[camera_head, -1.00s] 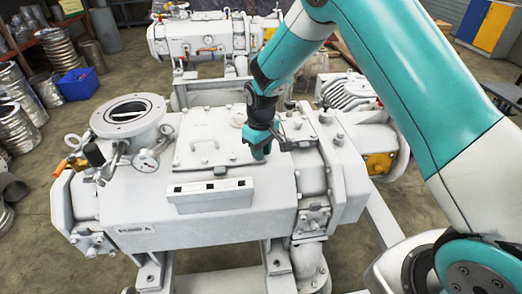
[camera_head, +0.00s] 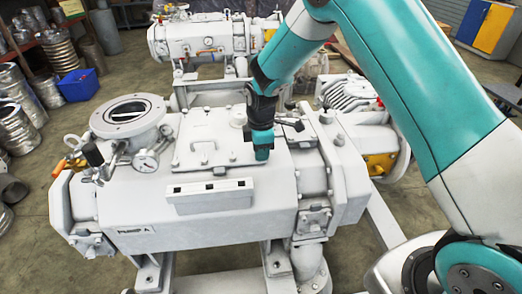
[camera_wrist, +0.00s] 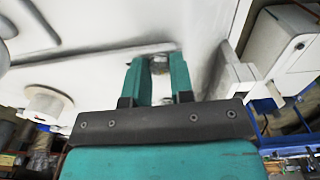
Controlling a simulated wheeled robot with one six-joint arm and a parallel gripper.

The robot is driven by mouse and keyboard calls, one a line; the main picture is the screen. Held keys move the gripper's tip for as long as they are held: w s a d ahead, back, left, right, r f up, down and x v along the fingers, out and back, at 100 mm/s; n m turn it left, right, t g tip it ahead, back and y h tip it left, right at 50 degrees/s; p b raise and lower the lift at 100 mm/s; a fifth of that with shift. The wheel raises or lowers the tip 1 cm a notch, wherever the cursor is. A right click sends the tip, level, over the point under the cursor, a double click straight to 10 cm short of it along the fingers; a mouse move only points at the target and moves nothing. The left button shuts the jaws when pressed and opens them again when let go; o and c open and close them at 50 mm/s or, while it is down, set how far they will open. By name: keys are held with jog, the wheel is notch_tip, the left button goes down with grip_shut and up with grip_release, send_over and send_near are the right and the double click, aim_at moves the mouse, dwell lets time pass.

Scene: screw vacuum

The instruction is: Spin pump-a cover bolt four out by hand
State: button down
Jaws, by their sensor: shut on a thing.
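Pump A (camera_head: 270,215) is the large white machine in front, with its name on a plate at the lower left of its body. Its flat cover (camera_head: 200,130) has a handle and bolt heads along its edge. My gripper (camera_head: 262,156) points down at the cover's front right corner. In the wrist view my gripper (camera_wrist: 158,68) has its two teal fingers on either side of a small metal bolt (camera_wrist: 158,60), shut on it. In the head view the fingers hide this bolt. I cannot tell whether it still sits in its hole.
A white box (camera_head: 210,197) with dark square openings is fixed in front of the cover. A second white pump (camera_head: 200,40) is behind. A blue crate (camera_head: 78,83) lies on the floor.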

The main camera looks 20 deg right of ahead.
jog(key=n, duration=0.4)
jog(key=shift+s+f+n, duration=0.1)
jog(key=shift+f+n, duration=0.1)
jog(key=shift+n, duration=0.1)
dwell(0.3)
jog(key=c, duration=1)
grip_release()
jog(key=shift+r, duration=0.2)
jog(key=shift+r, duration=0.25)
notch_tip(320, 180, up, 17)
jog(key=shift+f+b, duration=0.15)
jog(key=shift+b, duration=0.8)
